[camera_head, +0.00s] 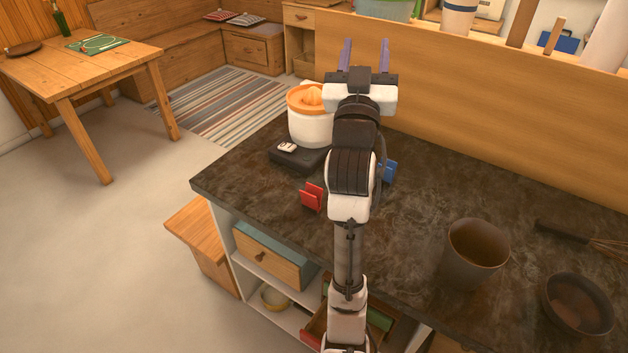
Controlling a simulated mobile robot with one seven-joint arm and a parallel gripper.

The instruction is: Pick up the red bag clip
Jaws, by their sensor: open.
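The red bag clip (312,196) sits on the dark stone counter (420,215), just left of my arm and near the counter's front left part. My gripper (364,55) is at the far end of my raised arm, above the back of the counter. Its two purple-blue fingers point up in the picture, apart and with nothing between them. The gripper is well beyond the red clip, which is clear of it. A blue clip (389,171) shows just right of my arm, partly hidden by it.
A white and orange juicer (309,125) stands behind the clip, near a black box-like item (290,157). A brown cup (474,253), a dark bowl (577,304) and a whisk (570,235) are at the right. A wooden panel (500,110) rises along the counter's back.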

